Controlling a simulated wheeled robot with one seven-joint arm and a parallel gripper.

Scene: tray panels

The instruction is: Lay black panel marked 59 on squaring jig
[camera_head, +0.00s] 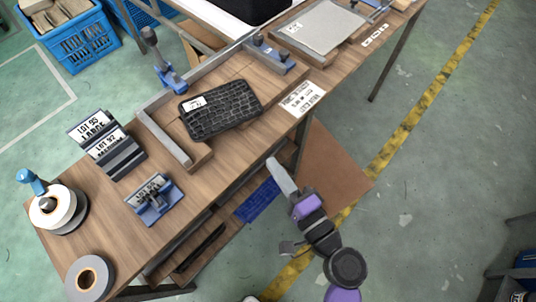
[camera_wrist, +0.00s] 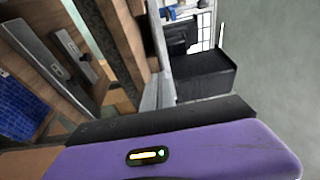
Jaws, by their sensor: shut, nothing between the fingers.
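A black panel with a crocodile-like texture (camera_head: 222,112) and a white label lies on the wooden squaring jig (camera_head: 203,153). The label's number is too small to read. The panel is turned at a slight angle to the jig's grey rail (camera_head: 165,138), and a gap separates them. My gripper (camera_head: 273,165) is shut and empty, off the table's front edge, below and to the right of the panel and apart from it. The wrist view shows my purple gripper housing; the panel is not recognisable there.
A blue toggle clamp (camera_head: 170,78) stands behind the jig. Lot signs (camera_head: 105,145), a blue stamp-like holder (camera_head: 153,198) and tape rolls (camera_head: 90,278) occupy the left end. A grey panel (camera_head: 325,27) lies at the upper right. Open floor (camera_head: 440,190) is at right.

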